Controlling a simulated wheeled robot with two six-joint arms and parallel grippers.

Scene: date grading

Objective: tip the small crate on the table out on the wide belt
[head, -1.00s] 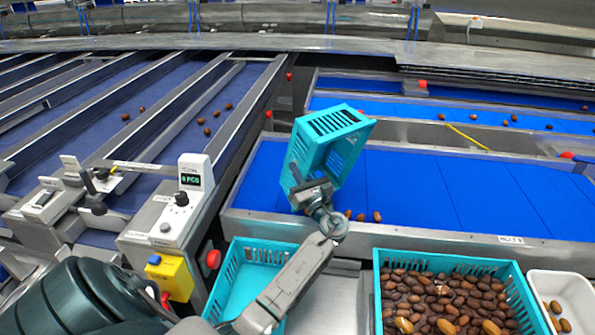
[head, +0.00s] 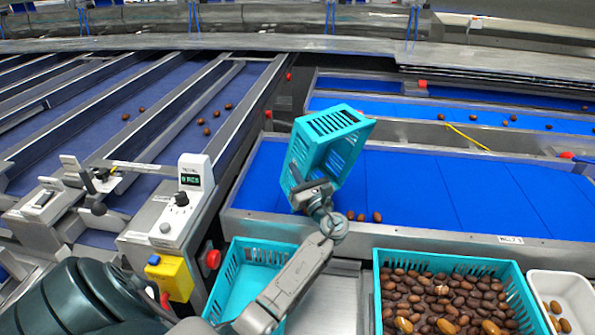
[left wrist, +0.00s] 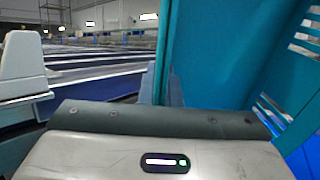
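The small turquoise crate (head: 327,142) is held tilted on its side over the wide blue belt (head: 420,190), its open side facing right and down. My left gripper (head: 312,190) is shut on the crate's lower wall; the fingertips are partly hidden. The crate (left wrist: 230,60) fills the right of the left wrist view. The inside that shows looks empty. A few brown dates (head: 362,216) lie on the belt just below and right of the crate. My right gripper is not in view.
On the table stand a second turquoise crate (head: 228,270), empty where visible, a larger crate full of dates (head: 378,290) and a white tray (head: 592,300) with a few dates. A control box (head: 192,190) and a yellow box (head: 172,277) stand at left.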

